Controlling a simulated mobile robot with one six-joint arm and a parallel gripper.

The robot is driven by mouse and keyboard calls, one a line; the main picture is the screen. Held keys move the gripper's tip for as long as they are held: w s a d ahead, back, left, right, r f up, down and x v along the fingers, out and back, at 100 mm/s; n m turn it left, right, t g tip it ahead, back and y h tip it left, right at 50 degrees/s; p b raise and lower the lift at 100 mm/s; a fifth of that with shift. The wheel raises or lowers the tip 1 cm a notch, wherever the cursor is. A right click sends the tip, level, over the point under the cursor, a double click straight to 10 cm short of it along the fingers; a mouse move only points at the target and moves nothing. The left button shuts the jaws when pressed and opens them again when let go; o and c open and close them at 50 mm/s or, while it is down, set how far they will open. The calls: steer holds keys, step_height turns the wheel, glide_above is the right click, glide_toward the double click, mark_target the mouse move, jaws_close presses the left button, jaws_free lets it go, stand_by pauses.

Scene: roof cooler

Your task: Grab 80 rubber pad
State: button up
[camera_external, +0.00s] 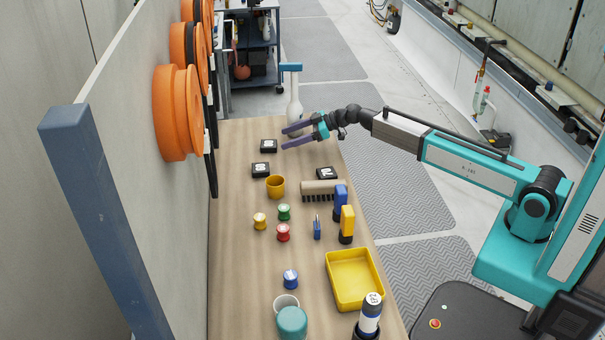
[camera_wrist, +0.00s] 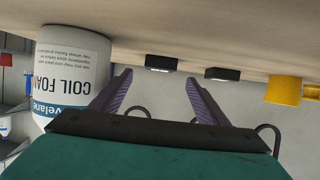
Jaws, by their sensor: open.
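Three black square pads with white labels lie on the wooden bench: one at the back (camera_external: 268,146), one in front of it to the left (camera_external: 261,170) and one to the right (camera_external: 326,172). The labels are too small for me to tell which reads 80. My gripper (camera_external: 284,138) is open and empty, its purple fingers pointing left above the bench near the back pad. In the wrist view two dark pads (camera_wrist: 160,63) (camera_wrist: 222,74) show beyond the spread fingers (camera_wrist: 158,80), apart from them; their labels are not readable there.
A white coil foam bottle (camera_external: 295,108) stands close behind my gripper and shows large in the wrist view (camera_wrist: 72,70). Orange reels (camera_external: 172,112) hang on the left wall panel.

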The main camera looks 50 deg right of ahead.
mark_target(271, 143)
steer(key=shift+x, duration=0.85)
steer(key=shift+w, duration=0.1)
steer(key=shift+p+x, duration=1.05)
steer(key=shift+x, duration=1.45)
steer(key=c, duration=1.2)
